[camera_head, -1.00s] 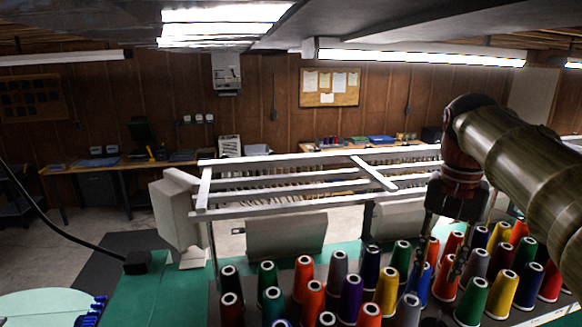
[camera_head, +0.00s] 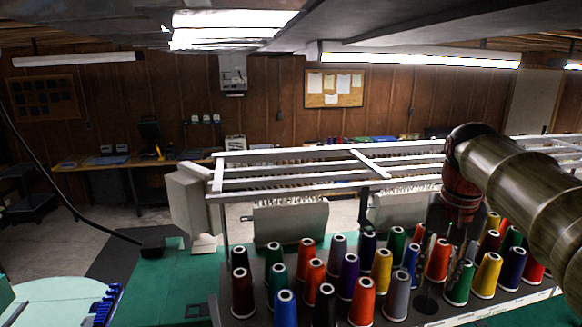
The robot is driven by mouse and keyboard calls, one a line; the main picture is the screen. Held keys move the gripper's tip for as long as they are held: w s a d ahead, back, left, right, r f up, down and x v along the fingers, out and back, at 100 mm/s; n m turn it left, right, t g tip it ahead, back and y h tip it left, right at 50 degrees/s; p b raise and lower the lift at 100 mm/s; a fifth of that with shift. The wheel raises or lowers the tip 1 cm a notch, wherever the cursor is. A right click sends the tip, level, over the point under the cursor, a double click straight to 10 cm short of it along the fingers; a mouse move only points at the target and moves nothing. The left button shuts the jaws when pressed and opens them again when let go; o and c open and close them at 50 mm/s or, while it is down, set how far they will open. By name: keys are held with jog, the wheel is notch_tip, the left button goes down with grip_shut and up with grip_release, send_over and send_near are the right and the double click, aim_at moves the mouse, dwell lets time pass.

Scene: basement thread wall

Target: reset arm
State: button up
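My arm comes in from the right edge, and my gripper (camera_head: 446,262) points down at the right of the middle, over the rack of thread cones. Its dark fingers look spread apart, with no cone seen held between them. The fingers are dim and overlap the cones behind, so their exact height above the rack is hard to tell. A dark empty spot (camera_head: 426,304) shows on the rack below the gripper. A grey cone (camera_head: 397,297) stands to the left of it and a green cone (camera_head: 459,283) to the right.
Several upright cones, such as a purple one (camera_head: 348,277) and a blue one (camera_head: 285,309), crowd the rack around my gripper. A white metal frame (camera_head: 292,182) stands behind them. The green table top (camera_head: 172,285) is mostly clear at left.

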jog(key=s+a+f+n+t+b, duration=0.1)
jog(key=s+a+f+b, duration=0.2)
jog(key=f, duration=1)
jog(key=s+a+f+n+t+b, duration=0.2)
jog(key=s+a+f+b, duration=0.1)
jog(key=s+f+b, duration=0.6)
jog(key=s+a+f+n+t+b, duration=0.1)
jog(key=s+a+f+b, duration=0.3)
jog(key=f+b, duration=0.9)
notch_tip(320, 180, down, 4)
jog(key=s+n, duration=0.1)
jog(key=s, duration=0.1)
jog(key=shift+s+r+b, duration=0.2)
jog(key=shift+s+b, duration=0.1)
jog(key=shift+s, duration=0.1)
